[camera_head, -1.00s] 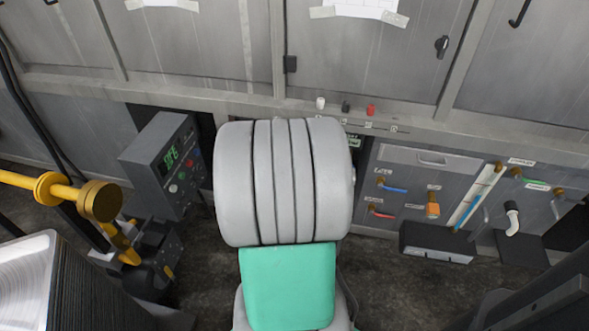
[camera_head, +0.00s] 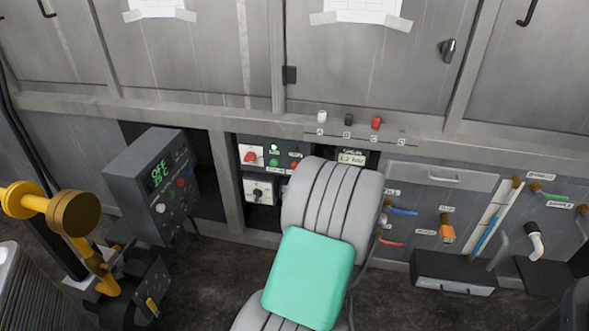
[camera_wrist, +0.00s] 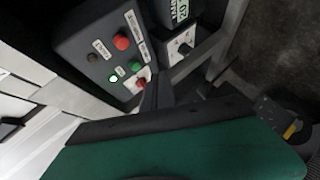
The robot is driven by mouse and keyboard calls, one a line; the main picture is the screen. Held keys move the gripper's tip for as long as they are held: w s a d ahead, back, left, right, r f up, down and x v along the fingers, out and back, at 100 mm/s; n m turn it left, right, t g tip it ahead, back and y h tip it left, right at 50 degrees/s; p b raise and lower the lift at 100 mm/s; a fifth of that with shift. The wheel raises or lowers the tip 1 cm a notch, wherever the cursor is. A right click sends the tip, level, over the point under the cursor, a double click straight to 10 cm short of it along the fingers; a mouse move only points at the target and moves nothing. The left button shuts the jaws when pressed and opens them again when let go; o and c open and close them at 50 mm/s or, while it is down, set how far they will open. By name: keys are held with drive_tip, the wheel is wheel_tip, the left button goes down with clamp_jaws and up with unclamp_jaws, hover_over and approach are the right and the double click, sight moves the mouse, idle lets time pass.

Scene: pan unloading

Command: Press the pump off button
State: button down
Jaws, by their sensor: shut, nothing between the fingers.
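A grey control panel (camera_wrist: 83,32) shows in the wrist view, with a large red button (camera_wrist: 121,41), a green button (camera_wrist: 135,67), a smaller red button (camera_wrist: 141,83) and a lit lamp (camera_wrist: 113,78). Its labels are too small to read, so I cannot tell which is the pump off button. My gripper (camera_wrist: 154,90) is shut and empty, with its tips close beside the smaller red button. I cannot tell if they touch. In the head view the panel (camera_head: 264,141) is partly covered by my arm, which hides my gripper.
A control box with a green display (camera_head: 158,172) stands at left. A white panel with a black switch (camera_head: 259,190) sits below the buttons.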

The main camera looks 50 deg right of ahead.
drive_tip(key=w+d+b, duration=0.2)
drive_tip(key=w+d, duration=0.1)
drive_tip(key=d, duration=0.4)
drive_tip(key=shift+d, duration=0.1)
idle(1.9)
drive_tip(key=shift+w+d+b, duration=0.2)
drive_tip(key=shift+d+b, duration=0.15)
drive_tip(key=shift+b, duration=0.2)
